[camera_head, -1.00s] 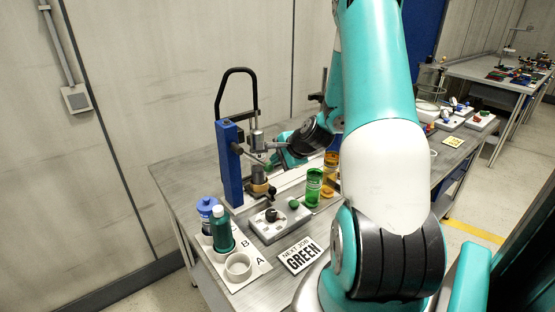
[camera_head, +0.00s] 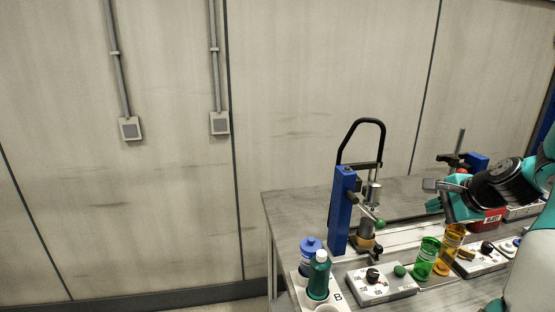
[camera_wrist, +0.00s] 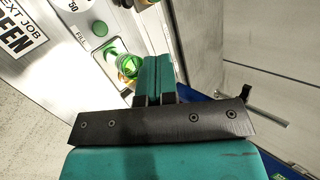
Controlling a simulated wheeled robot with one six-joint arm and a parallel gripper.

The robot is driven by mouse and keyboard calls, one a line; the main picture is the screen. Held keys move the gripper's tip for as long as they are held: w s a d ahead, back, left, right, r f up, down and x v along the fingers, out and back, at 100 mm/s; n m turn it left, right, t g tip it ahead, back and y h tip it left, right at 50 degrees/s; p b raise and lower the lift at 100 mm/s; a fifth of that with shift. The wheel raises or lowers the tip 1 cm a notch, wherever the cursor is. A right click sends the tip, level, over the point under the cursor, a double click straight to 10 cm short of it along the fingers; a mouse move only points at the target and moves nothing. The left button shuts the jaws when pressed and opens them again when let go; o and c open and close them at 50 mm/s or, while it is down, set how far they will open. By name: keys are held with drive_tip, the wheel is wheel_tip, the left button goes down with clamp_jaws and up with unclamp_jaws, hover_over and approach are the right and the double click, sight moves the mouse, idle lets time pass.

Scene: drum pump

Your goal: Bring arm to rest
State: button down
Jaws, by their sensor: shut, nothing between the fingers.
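My arm (camera_head: 533,180) reaches in from the right edge of the head view, with its lower links cut off. My gripper (camera_head: 433,205) is raised above the table, over the green and amber cylinders in the picture, pointing left. In the wrist view its teal fingers (camera_wrist: 158,72) are together with nothing between them. The blue pump stand (camera_head: 342,212) with a black loop handle stands left of my gripper, apart from it. The green cylinder (camera_head: 425,260) and the amber cylinder (camera_head: 450,250) stand upright on the table.
A white holder (camera_head: 338,298) carries a blue-capped bottle (camera_head: 310,248) and a green bottle (camera_head: 319,275). A control box (camera_head: 383,287) with a black knob and green button sits beside it. A red box (camera_head: 490,220) is behind the wrist. The table's back-left corner (camera_head: 290,205) is bare.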

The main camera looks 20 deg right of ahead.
drive_tip(key=w+a+r+n+g+y, duration=0.25)
drive_tip(key=a+n, duration=0.45)
drive_tip(key=a, duration=0.6)
drive_tip(key=w+a+r+n+g+y, duration=0.1)
drive_tip(key=a+r+n+g+y, duration=0.15)
drive_tip(key=a+n, duration=0.7)
drive_tip(key=s+a+r+n+g, duration=0.1)
drive_tip(key=s+a+n+g, duration=0.1)
drive_tip(key=s+a+n, duration=0.4)
drive_tip(key=s+a+r+n+g, duration=0.1)
drive_tip(key=s+a+n, duration=0.5)
drive_tip(key=a, duration=0.6)
drive_tip(key=s+g, duration=0.1)
drive_tip(key=s, duration=0.1)
drive_tip(key=shift+s+a+r, duration=0.15)
drive_tip(key=shift+s+r, duration=0.15)
drive_tip(key=shift+r, duration=0.1)
